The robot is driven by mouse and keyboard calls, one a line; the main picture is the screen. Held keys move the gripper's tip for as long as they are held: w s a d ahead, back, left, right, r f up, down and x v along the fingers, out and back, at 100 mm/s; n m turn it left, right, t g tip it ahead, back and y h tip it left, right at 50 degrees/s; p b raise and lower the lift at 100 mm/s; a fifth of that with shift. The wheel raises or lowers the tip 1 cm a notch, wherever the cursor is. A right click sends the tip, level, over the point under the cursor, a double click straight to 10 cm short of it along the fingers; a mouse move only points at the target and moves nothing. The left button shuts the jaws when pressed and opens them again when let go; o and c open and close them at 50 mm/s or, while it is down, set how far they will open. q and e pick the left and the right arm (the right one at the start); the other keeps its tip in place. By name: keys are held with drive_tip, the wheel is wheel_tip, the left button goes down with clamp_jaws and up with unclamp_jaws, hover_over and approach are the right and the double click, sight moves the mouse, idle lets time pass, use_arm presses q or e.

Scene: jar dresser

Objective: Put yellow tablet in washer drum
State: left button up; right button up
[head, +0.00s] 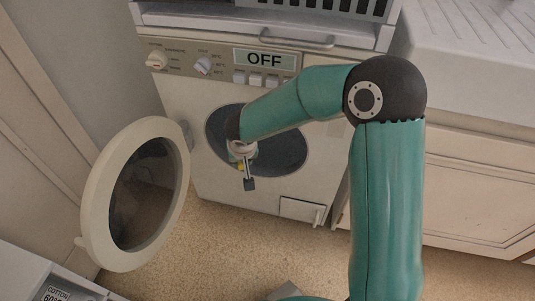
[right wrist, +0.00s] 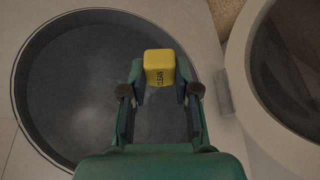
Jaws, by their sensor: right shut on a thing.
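The yellow tablet (right wrist: 160,66) is a small rounded block with dark lettering. In the right wrist view it sits between the fingertips of my right gripper (right wrist: 160,90), which is shut on it. My left gripper is not in view.
The round washer door (head: 98,205) stands open on the left and also shows at the right of the wrist view (right wrist: 241,60). The washer panel's display (head: 265,59) reads OFF. A white cabinet (head: 455,185) stands to the right. Floor (head: 215,245) shows below.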

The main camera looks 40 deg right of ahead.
drive_tip(key=s+d+f+m+g+h+b, duration=0.1)
drive_tip(key=d+f+m+h+b, duration=0.15)
drive_tip(key=f+m+b, duration=0.95)
drive_tip(key=n+p, duration=0.2)
drive_tip(key=n, duration=0.4)
hover_over(270, 159)
drive_tip(key=s+a, duration=0.1)
drive_tip(key=shift+y, duration=0.25)
wheel_tip(270, 159, down, 4)
drive_tip(key=shift+s+a, duration=0.15)
wheel_tip(270, 159, down, 4)
drive_tip(key=shift+r+b, duration=0.15)
drive_tip(key=shift+b, duration=0.95)
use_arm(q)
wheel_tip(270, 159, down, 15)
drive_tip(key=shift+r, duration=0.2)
use_arm(e)
drive_tip(key=shift+r, duration=0.1)
drive_tip(key=shift+f, duration=0.6)
drive_tip(key=o, duration=0.9)
drive_tip(key=shift+o, duration=0.2)
